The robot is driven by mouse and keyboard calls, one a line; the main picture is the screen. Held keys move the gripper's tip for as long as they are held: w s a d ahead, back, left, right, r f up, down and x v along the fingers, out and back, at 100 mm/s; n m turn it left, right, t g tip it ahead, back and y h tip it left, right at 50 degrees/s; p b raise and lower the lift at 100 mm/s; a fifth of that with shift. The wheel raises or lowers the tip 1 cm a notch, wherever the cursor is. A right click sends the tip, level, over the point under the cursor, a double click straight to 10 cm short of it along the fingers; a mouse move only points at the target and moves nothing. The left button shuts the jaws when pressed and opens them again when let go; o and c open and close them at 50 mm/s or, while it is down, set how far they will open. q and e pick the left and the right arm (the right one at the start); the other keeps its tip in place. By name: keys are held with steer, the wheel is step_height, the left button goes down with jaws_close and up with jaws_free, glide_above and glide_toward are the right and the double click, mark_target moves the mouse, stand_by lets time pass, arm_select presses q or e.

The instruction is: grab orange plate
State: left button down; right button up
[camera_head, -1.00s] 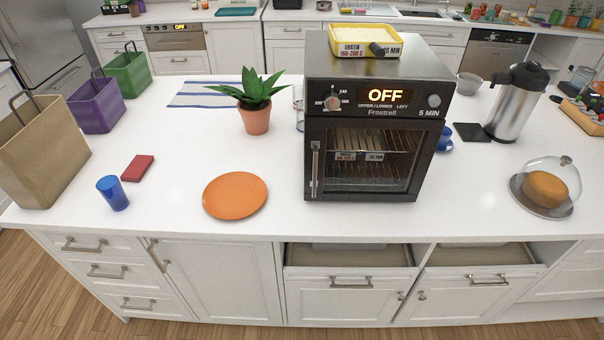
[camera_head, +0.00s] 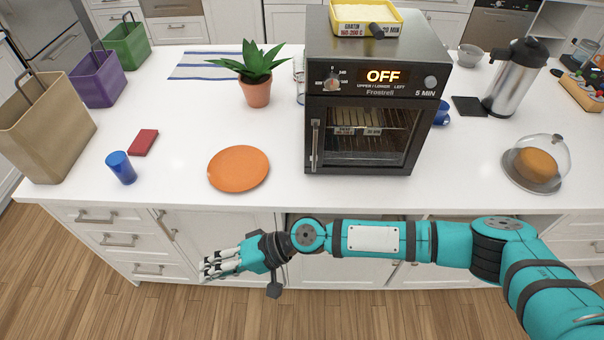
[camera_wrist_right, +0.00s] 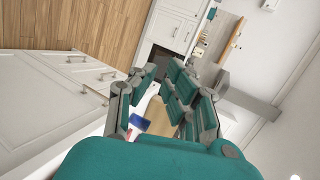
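The orange plate (camera_head: 238,169) lies flat on the white counter near its front edge, left of the oven. My right gripper (camera_head: 212,268) reaches in from the right, in front of the cabinets, and appears nearer and lower in the picture than the plate. In the right wrist view its fingers (camera_wrist_right: 155,95) are spread apart, with no object held between them. The plate cannot be made out in the wrist view. My left gripper is not in view.
A black oven (camera_head: 365,95) stands right of the plate, with a potted plant (camera_head: 257,92) behind. A blue cup (camera_head: 122,168), a red block (camera_head: 143,142) and a tan bag (camera_head: 45,130) are to the left. A domed cake stand (camera_head: 536,165) is far right. Counter around the plate is clear.

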steer(key=w+d+m+t+h, duration=0.1)
steer(key=w+d+m+t, duration=0.1)
steer(key=w+d, duration=0.3)
steer(key=w+d+f+m+t+h, duration=0.1)
steer(key=w+d, duration=0.5)
steer(key=w, duration=0.7)
steer(key=w+d+f+m+t+h, duration=0.1)
steer(key=w+d+m+t+h, duration=0.1)
steer(key=w+d+m+t, duration=0.3)
steer(key=w+d+m, duration=0.1)
steer(key=w, duration=0.3)
steer(key=shift+w+f, duration=0.15)
steer(key=shift+w, duration=0.15)
